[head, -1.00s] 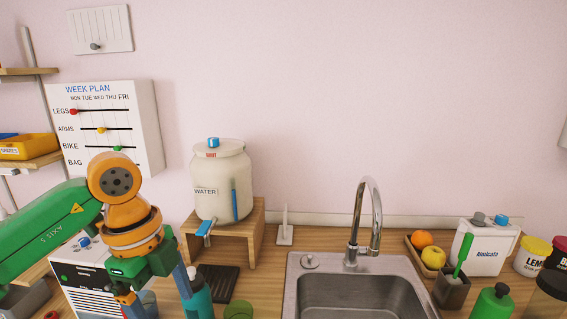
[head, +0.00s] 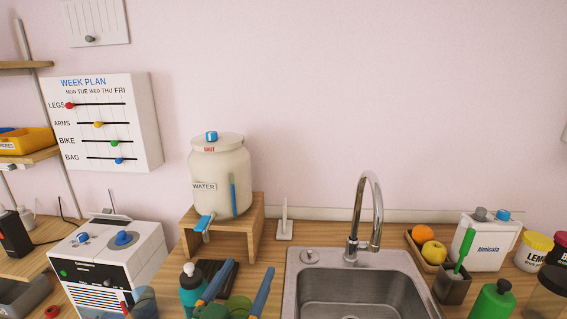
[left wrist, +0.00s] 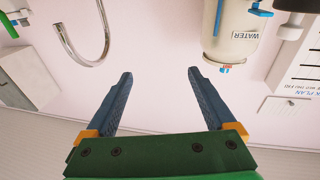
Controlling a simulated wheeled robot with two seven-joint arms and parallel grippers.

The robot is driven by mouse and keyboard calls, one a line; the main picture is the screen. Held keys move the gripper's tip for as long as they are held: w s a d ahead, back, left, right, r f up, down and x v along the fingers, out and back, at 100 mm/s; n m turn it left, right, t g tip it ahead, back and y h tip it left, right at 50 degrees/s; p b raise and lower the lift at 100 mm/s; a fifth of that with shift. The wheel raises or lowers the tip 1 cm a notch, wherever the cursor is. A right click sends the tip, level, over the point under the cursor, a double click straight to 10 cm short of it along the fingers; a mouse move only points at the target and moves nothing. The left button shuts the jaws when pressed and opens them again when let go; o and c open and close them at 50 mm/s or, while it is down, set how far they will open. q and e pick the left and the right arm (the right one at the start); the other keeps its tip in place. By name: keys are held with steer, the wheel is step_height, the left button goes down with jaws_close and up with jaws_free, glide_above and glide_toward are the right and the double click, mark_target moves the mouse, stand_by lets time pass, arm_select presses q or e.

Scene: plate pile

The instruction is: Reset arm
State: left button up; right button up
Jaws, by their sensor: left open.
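My left gripper (head: 239,284) is low in the head view, at the bottom edge, in front of the water jar's wooden stand. Its two blue fingers are apart with nothing between them. In the left wrist view the open fingers (left wrist: 160,75) point towards the pink wall, and that picture is upside down. My right gripper is in no view.
The water jar (head: 220,170) stands on a wooden stand (head: 246,228), left of the sink (head: 350,262) and tap (head: 376,215). A teal bottle (head: 191,292) is close left of my gripper. A white machine (head: 105,255) stands further left. Fruit, bottles and jars crowd the right.

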arm_select(q)
steer(key=s+a+f+n+g+y, duration=0.15)
steer(key=s+a+f+g, duration=0.3)
steer(key=f, duration=0.45)
steer(key=s+a+f+n+g+y, duration=0.1)
steer(key=s+a+f+g+y, duration=0.3)
steer(key=f, duration=0.5)
steer(key=s+a+f+m+g, duration=0.1)
steer(key=s+f+g, duration=0.25)
steer(key=s, duration=0.45)
steer(key=s+f+m+g, duration=0.1)
steer(key=s+f+g, duration=0.25)
steer(key=s, duration=0.35)
step_height(320, 180, down, 18)
steer(key=s+b, duration=0.1)
steer(key=s, duration=0.1)
steer(key=s+a+f+g, duration=0.1)
steer(key=s+a+f, duration=0.1)
steer(key=s+f, duration=0.9)
steer(key=shift+s+a+g+b, duration=0.25)
steer(key=shift+s+g+b, duration=0.15)
steer(key=shift+s, duration=0.2)
steer(key=shift+f, duration=0.1)
